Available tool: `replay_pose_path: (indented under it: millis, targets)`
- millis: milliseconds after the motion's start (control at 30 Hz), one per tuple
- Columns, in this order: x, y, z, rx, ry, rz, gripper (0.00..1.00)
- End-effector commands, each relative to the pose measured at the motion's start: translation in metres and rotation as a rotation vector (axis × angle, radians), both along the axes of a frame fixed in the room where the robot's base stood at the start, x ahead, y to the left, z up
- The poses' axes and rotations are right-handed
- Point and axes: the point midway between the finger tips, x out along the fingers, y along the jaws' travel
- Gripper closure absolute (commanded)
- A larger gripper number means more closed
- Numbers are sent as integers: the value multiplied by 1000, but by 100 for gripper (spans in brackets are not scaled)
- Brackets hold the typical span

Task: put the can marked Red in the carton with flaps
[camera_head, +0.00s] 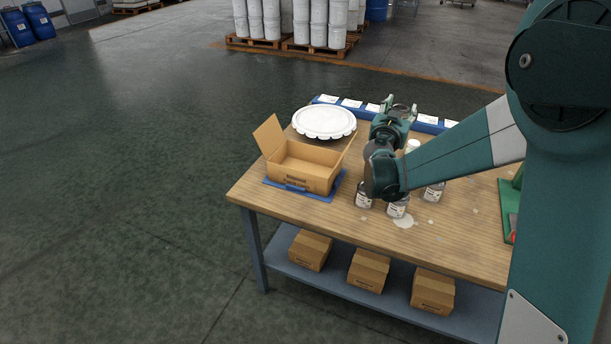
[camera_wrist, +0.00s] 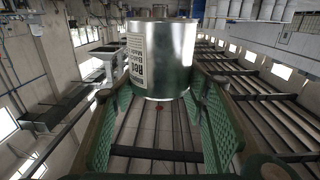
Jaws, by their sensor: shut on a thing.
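My gripper (camera_head: 400,108) is over the table, pointing up and away, with its pads (camera_wrist: 148,92) closed about a metal can (camera_wrist: 172,55) in the wrist view. In the head view the held can is hard to make out. The open carton with flaps (camera_head: 322,181) stands at the table's left, to the left of my gripper. One flap stands up at its left, another at its right. I see no can in it.
More labelled cans stand at the table's front: one (camera_head: 363,197), one (camera_head: 397,208) and one (camera_head: 433,192). A white scalloped lid (camera_head: 324,121) lies behind the carton. A blue strip with white cards (camera_head: 428,120) runs along the back. A green stand (camera_head: 509,215) is at right.

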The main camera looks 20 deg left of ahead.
Motion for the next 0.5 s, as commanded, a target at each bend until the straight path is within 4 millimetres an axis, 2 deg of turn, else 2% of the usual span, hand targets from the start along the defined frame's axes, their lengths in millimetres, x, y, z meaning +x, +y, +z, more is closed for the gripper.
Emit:
replay_pose_path:
  millis: [33,200,300,500]
  targets:
    - [-5,21,3,0,0,37,76]
    - [-22,82,10,0,0,157,76]
    - [-34,116,14,0,0,223,76]
    - [-57,171,20,0,0,332,76]
